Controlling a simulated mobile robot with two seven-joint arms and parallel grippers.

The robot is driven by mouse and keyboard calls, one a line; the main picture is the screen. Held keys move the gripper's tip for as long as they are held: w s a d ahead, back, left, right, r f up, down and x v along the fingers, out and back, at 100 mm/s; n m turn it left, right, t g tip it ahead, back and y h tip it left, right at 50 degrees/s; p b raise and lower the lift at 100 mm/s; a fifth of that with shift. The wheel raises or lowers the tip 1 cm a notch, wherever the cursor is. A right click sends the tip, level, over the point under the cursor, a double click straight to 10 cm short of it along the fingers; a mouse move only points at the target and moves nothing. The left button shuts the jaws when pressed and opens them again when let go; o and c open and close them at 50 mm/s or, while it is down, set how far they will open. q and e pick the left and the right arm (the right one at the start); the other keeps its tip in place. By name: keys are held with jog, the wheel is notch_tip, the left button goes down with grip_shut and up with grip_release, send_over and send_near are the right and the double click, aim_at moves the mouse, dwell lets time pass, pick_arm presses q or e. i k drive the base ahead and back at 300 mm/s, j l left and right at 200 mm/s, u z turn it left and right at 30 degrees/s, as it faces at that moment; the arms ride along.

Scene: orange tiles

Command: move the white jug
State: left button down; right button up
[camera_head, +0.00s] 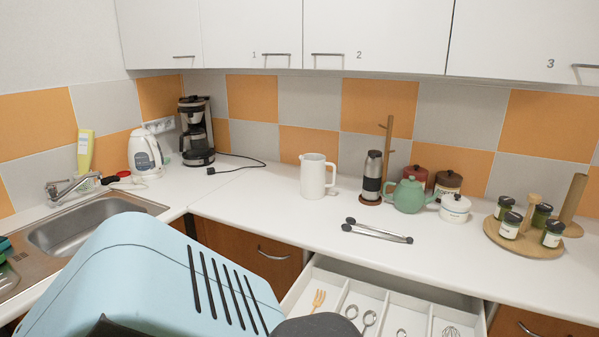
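The white jug (313,178) stands upright on the white countertop, near the middle of the head view. Its handle points to the right. Clear counter lies in front of it and to its left. Neither of my grippers can be made out in this view, so nothing shows of whether they are open or shut.
A grinder (372,177), a mug tree (387,150) and a green teapot (409,195) stand right of the jug. Tongs (378,232) lie in front. An open drawer (377,290) holds utensils. A coffee maker (196,132), white kettle (145,153) and sink (88,219) are left.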

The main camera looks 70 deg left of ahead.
aim_at(313, 185)
jog(key=k+j, duration=0.45)
jog(key=j, duration=0.2)
jog(key=k+j, duration=0.5)
jog(key=j, duration=0.1)
